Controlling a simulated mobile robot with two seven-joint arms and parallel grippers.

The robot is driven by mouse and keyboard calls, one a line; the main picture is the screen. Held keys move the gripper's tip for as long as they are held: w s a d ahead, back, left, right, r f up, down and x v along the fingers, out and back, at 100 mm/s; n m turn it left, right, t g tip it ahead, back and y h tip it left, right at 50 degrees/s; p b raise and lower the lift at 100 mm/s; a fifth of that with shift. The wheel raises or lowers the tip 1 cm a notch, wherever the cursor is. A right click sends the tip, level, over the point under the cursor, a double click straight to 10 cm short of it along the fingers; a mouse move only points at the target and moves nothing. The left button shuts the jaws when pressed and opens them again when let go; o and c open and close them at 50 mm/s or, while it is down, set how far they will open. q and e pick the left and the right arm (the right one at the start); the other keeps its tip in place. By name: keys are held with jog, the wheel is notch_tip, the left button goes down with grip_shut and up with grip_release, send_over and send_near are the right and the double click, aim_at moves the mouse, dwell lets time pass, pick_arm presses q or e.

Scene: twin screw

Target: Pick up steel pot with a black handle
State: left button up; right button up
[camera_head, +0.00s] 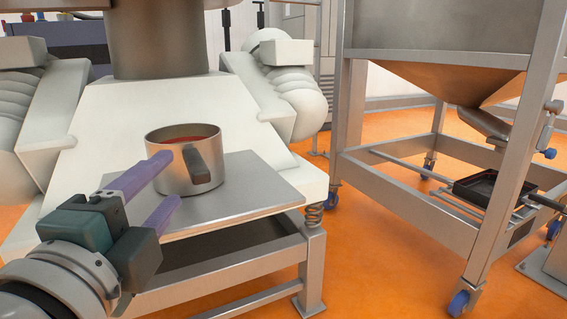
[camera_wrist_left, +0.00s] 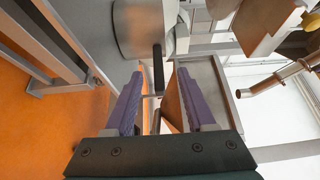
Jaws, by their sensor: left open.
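The steel pot (camera_head: 170,181) is upright on a metal plate (camera_head: 240,196), with red contents showing below its rim. Its black handle (camera_head: 197,166) faces my side. My left gripper (camera_head: 172,180) is open and empty, with its two purple fingers pointing at the pot. In the head view the fingertips overlap the pot's near left side. In the left wrist view a dark handle (camera_wrist_left: 158,70) shows between the two fingertips (camera_wrist_left: 160,74). I cannot tell whether it is between them in depth or just beyond. My right gripper is not in view.
A wheeled steel frame (camera_head: 400,185) with a hopper stands at right, holding a black tray (camera_head: 480,190). Orange floor lies between.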

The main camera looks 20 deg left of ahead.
aim_at(186, 165)
pick_arm(q)
jog(key=shift+w+r, duration=0.1)
jog(key=shift+w, duration=0.35)
jog(key=x, duration=0.7)
jog(key=shift+f+p, duration=0.3)
grip_shut()
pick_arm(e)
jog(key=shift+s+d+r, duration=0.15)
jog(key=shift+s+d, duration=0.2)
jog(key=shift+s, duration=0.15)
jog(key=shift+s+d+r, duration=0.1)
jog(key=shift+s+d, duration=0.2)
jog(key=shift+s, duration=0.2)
